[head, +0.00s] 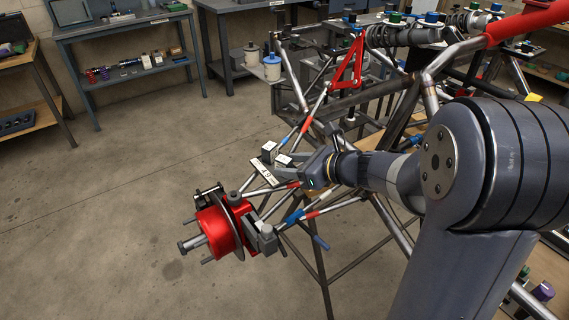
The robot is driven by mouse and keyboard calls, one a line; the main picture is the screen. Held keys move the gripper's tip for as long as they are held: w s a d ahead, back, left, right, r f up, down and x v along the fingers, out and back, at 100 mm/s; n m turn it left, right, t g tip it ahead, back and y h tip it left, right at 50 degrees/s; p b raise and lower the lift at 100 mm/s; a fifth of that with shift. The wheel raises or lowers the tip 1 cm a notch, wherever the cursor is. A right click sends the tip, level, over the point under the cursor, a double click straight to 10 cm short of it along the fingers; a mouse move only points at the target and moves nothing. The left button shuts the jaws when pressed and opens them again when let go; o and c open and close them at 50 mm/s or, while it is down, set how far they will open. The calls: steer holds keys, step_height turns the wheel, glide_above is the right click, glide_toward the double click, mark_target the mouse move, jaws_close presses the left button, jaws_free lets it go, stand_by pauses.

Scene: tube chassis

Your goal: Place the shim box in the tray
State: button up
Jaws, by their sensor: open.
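My gripper (277,155) reaches left from the arm to the middle of the head view, above the front suspension. Its two grey, pale-topped fingers stand apart and I see nothing clearly held between them. A small white piece with dark marking (266,176) lies just below and left of the fingers; I cannot tell whether it is the shim box or a label. I cannot pick out the shim box with certainty. A dark, shallow tray-like holder (18,122) sits on the lower shelf at far left; I cannot tell whether it is the task's tray.
A red brake hub (214,232) with a disc sits below left of my gripper. Red and blue-marked suspension rods and chassis tubes (440,65) crowd around it. Blue workbenches (120,30) stand at the back. The concrete floor (110,210) at left is clear.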

steer(key=v, duration=0.9)
steer(key=shift+s+d+p, duration=0.2)
steer(key=shift+p, duration=0.15)
steer(key=shift+r, duration=0.1)
steer(key=b+x, duration=0.1)
steer(key=x, duration=1.1)
steer(key=shift+w+f, duration=0.1)
steer(key=shift+f, duration=0.3)
steer(key=shift+r, duration=1.1)
